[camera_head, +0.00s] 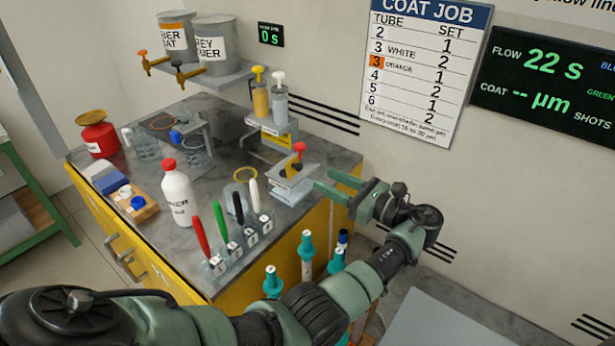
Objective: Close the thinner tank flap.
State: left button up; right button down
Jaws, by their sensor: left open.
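My left gripper (324,182) is open and empty, its two fingers pointing left. The fixture has a tilted plate and a red knob (299,147) on top. I cannot tell whether this is the thinner tank or how its flap stands. A white bottle with a red cap (177,196) stands upright mid-bench, its label partly readable as ending in "NER". My right gripper is not in view.
Several marker-like pens stand in a clear rack (240,258) at the bench front. Teal-capped tubes (307,257) stand beyond the bench's front right corner. A red can (98,136) is at the left, two grey pots (216,46) on a shelf.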

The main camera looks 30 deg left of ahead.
aim_at(301, 167)
pick_arm(q)
jog(key=a, duration=0.2)
jog(key=a+p, duration=0.1)
jog(key=a, duration=0.4)
jog(key=shift+w+a+r, duration=0.1)
jog(key=shift+w+a, duration=0.05)
jog(key=shift+w, duration=0.1)
jog(key=shift+c, duration=0.3)
grip_shut()
